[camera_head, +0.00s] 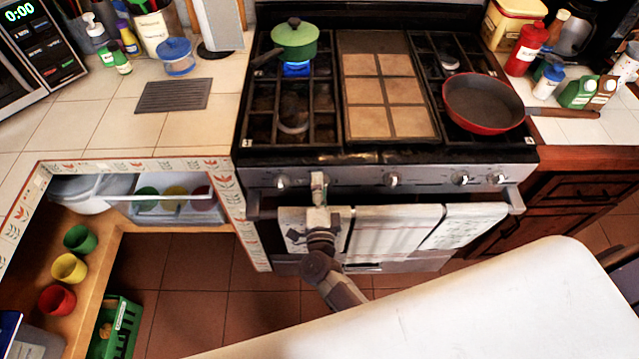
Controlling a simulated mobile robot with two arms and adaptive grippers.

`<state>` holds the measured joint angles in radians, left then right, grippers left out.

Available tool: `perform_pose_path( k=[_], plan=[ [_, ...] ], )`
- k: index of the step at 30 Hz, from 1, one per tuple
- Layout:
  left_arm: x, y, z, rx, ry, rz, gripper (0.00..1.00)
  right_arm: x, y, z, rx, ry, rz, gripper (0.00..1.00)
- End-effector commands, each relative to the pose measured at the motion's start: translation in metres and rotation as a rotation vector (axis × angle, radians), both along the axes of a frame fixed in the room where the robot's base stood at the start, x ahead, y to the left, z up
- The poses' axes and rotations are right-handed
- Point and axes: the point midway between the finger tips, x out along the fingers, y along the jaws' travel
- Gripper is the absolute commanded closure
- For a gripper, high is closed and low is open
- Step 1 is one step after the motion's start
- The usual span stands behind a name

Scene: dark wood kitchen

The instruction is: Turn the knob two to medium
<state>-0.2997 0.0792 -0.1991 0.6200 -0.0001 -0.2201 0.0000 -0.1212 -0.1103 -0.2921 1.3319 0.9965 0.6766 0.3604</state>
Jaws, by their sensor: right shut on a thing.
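The stove (370,155) stands at the back centre, with a row of knobs along its steel front panel. My right gripper (319,180) is shut on knob two, the second knob from the left, and its fingers hide most of it, so its angle cannot be told. My right arm reaches up to it from below, in front of the towels. A blue flame (296,69) burns under the green pot (294,40) on the back left burner. My left gripper is not in view.
Other knobs show at the far left (283,181), middle (391,179) and right (462,179). Towels (395,232) hang on the oven handle below. A red pan (484,102) sits on the right burner. A white table top (470,310) fills the lower right.

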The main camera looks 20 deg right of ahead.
Motion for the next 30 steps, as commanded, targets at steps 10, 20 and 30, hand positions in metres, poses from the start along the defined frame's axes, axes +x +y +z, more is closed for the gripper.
perform_pose_path(
  k=[10,20,30],
  plan=[
    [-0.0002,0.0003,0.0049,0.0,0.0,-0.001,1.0,0.0,0.0008,-0.0006,-0.085,0.026,0.002,0.88],
    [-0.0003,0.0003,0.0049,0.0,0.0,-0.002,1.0,0.0,0.0008,-0.0009,-0.092,0.028,0.002,0.88],
    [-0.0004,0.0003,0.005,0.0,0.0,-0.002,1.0,0.0,0.0005,-0.0008,-0.091,0.027,0.001,0.28]
  ],
)
